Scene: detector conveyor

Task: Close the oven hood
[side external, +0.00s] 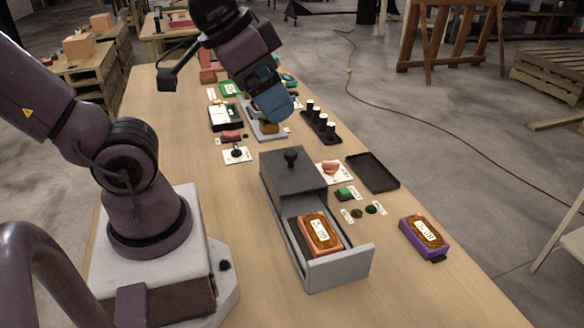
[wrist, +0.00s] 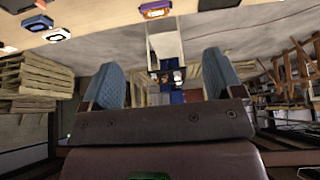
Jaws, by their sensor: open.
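The oven (side external: 350,268) is a long grey box on the table, its near end uncovered. Its hood (side external: 280,168), a dark grey cover with a black knob (side external: 291,157) on top, sits over the far half. A detector with an orange top and white label (side external: 320,232) lies in the uncovered half. My gripper (side external: 277,108) is in the air beyond the hood, apart from it, fingers pointing down. In the wrist view its two blue fingers (wrist: 163,78) stand wide apart with nothing between them. The hood cannot be made out there.
A purple detector (side external: 424,236) lies right of the oven; it also shows in the wrist view (wrist: 155,9). A black tray (side external: 373,172) and a rack of several black-and-white cylinders (side external: 319,124) stand on the right.

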